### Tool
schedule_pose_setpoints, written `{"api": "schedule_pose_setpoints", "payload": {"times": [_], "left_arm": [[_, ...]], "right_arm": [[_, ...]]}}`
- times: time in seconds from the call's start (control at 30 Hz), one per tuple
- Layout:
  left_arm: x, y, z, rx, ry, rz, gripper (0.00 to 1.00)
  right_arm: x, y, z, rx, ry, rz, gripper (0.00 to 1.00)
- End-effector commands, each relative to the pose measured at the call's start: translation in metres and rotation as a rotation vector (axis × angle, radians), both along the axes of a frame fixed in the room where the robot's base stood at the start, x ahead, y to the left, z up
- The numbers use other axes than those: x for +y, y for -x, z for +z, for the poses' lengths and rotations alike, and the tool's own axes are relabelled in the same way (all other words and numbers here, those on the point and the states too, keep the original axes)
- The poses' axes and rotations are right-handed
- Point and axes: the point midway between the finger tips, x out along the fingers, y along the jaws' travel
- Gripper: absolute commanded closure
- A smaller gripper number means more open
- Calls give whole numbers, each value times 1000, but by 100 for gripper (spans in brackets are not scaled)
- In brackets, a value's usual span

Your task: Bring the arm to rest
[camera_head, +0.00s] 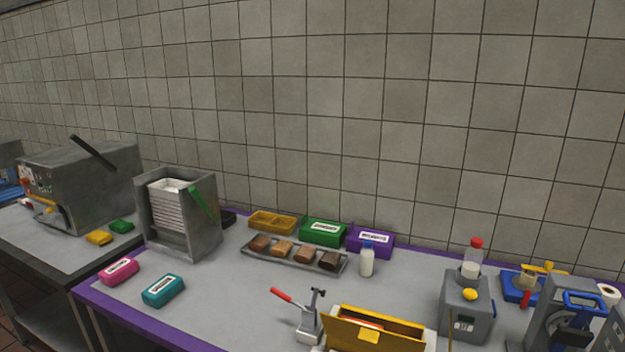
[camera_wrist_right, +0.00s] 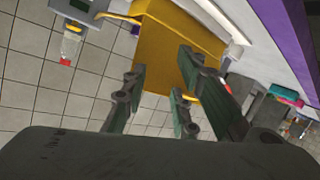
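My right gripper (camera_wrist_right: 160,68) shows in the right wrist view with its dark green fingers spread apart and nothing held between them. A yellow box (camera_wrist_right: 184,22) lies beyond the fingertips; whether a finger touches it cannot be told. The yellow box also shows at the lower edge of the head view (camera_head: 345,331), partly cut off. I cannot make out either gripper in the head view. My left gripper is not in view.
The counter (camera_head: 225,305) holds a tray (camera_head: 293,255) of brown blocks, a white bottle (camera_head: 367,260), a red-handled press (camera_head: 309,322) and a grey dispenser (camera_head: 466,308). Pink (camera_head: 119,271) and teal (camera_head: 163,290) packs lie at left.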

Motion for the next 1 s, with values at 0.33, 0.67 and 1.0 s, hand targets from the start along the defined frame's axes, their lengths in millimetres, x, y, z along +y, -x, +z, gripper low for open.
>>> {"api": "schedule_pose_setpoints", "payload": {"times": [0.33,0.67,1.0], "left_arm": [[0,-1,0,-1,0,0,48],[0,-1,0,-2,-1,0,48],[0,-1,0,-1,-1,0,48]], "right_arm": [[-21,148,-130,663,-89,-97,73],[-14,223,-185,959,-120,-75,73],[-11,215,-297,1004,-113,-74,73]]}}
